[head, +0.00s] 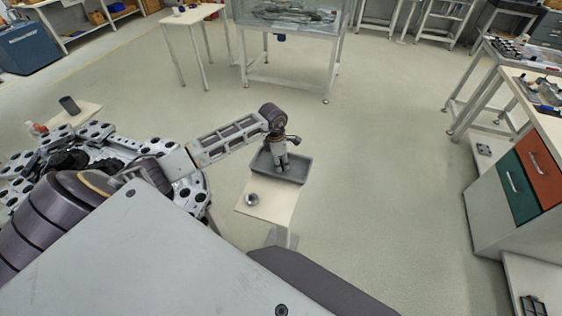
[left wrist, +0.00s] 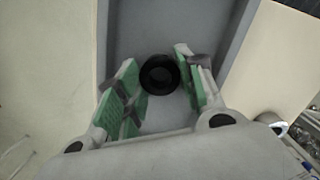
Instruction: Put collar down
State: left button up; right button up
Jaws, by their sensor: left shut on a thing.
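My left gripper (head: 283,167) points down over a grey tray (head: 262,165) on a small light-topped table (head: 266,210). In the left wrist view the green-padded fingers of the left gripper (left wrist: 158,66) are shut on a black ring, the collar (left wrist: 147,83), with one finger on each side of it. The grey tray (left wrist: 225,30) lies below the collar, its side walls to the left and right. I cannot tell whether the collar touches the tray floor. In the head view the collar cannot be made out. My right gripper is not in view.
A small silvery round item (head: 252,199) stands on the table in front of the tray. A workbench with red and green drawers (head: 510,185) is at the right. A glass-sided tank on a frame (head: 290,22) is at the back. The floor between is clear.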

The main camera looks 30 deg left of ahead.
pick_arm(q)
jog(key=shift+f, duration=0.1)
jog(key=o, duration=0.8)
jog(key=shift+f, duration=0.1)
jog(key=shift+c, duration=0.2)
jog(key=o, duration=0.4)
jog(key=shift+o, duration=0.2)
jog(key=shift+r, duration=0.2)
